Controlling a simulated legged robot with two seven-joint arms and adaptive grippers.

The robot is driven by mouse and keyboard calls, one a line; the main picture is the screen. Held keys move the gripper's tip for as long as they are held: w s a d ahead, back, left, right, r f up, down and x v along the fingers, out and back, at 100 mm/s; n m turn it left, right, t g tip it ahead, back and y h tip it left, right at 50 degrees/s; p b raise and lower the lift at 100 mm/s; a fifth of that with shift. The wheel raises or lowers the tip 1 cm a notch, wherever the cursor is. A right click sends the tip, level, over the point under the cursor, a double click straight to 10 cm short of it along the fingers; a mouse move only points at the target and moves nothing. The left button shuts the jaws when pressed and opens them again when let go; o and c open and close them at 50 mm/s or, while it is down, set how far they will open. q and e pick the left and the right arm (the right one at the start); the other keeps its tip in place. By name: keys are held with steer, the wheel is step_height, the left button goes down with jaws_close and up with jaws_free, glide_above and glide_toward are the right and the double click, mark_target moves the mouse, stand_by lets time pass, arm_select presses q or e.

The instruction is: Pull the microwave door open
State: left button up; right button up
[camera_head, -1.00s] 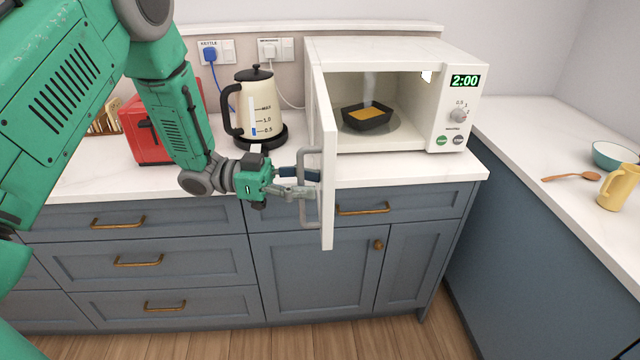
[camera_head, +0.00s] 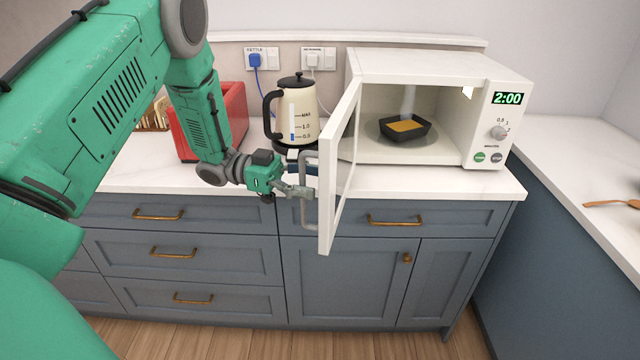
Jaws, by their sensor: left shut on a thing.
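The white microwave (camera_head: 430,68) stands on the counter with its door (camera_head: 340,170) swung wide open, its free edge out past the counter's front edge. A grey bar handle (camera_head: 305,190) is on the door's outer face, on the left. My left gripper (camera_head: 306,188) is shut on this handle; its fingers partly overlap it. Inside the microwave a black tray with orange food (camera_head: 405,128) sits on the round turntable, with steam above it. The display reads 2:00. My right gripper is not in view.
A cream kettle (camera_head: 297,112) stands just left of the door, on its base. A red toaster (camera_head: 235,110) is behind my left forearm. Drawers with brass handles (camera_head: 395,220) lie below. A wooden spoon (camera_head: 610,204) lies on the right counter.

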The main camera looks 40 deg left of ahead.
arm_select(q)
steer(key=o, duration=0.6)
steer(key=shift+w+a+r, duration=0.1)
steer(key=shift+w+a, duration=0.05)
steer(key=shift+a, duration=0.6)
steer(key=shift+w+a+r, duration=0.1)
steer(key=shift+w+a, duration=0.05)
steer(key=shift+a, duration=0.65)
steer(key=shift+w+a+r, duration=0.1)
steer(key=shift+w+a, duration=0.05)
steer(key=shift+a, duration=0.6)
steer(key=shift+c, duration=0.2)
steer(key=shift+a+f, duration=0.1)
steer(key=shift+a, duration=0.1)
steer(key=shift+o, duration=0.2)
steer(key=shift+a+f, duration=0.15)
steer(key=shift+a, duration=0.15)
steer(key=shift+s, duration=0.1)
steer(key=v, duration=1.2)
steer(key=shift+d+f, duration=0.1)
steer(key=c, duration=0.6)
steer(key=shift+d, duration=0.1)
steer(key=shift+s+d, duration=0.1)
